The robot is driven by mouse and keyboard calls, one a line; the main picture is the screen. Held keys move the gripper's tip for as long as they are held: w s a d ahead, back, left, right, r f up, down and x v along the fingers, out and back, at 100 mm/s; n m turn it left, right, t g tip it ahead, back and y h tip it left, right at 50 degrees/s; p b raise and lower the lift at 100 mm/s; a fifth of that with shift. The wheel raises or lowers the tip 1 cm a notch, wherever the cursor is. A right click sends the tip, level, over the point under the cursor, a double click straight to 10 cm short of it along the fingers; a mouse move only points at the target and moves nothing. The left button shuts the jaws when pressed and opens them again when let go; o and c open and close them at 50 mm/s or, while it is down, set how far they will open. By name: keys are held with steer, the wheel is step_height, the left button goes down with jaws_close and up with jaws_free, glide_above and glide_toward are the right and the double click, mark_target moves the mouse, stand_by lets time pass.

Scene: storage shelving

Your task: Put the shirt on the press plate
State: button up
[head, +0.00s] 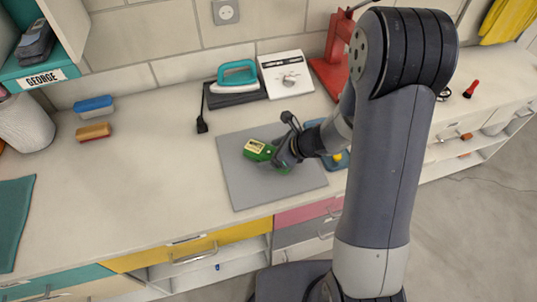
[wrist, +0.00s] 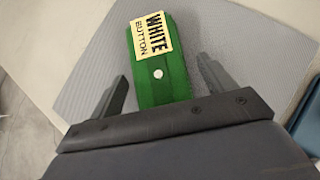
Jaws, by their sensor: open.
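A green block-like piece (wrist: 165,75) with a pale label reading "WHITE BUTTON" and one white round button lies on a grey mat (head: 240,188). It also shows in the head view (head: 283,165). It may be the shirt; I cannot tell that it is cloth. My gripper (wrist: 162,88) is open, its two fingers apart on either side of the green piece's near end. I cannot tell whether they touch it. A red press-like stand (head: 330,72) stands behind, partly hidden by my arm. I cannot make out its plate.
A teal iron (head: 236,74) sits on a dark pad, beside a white sheet or panel (head: 288,85). A blue tray (head: 341,163) is partly hidden behind my wrist. Blue (head: 94,104) and orange-brown (head: 93,132) brushes lie left.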

steer(key=c, duration=1.2)
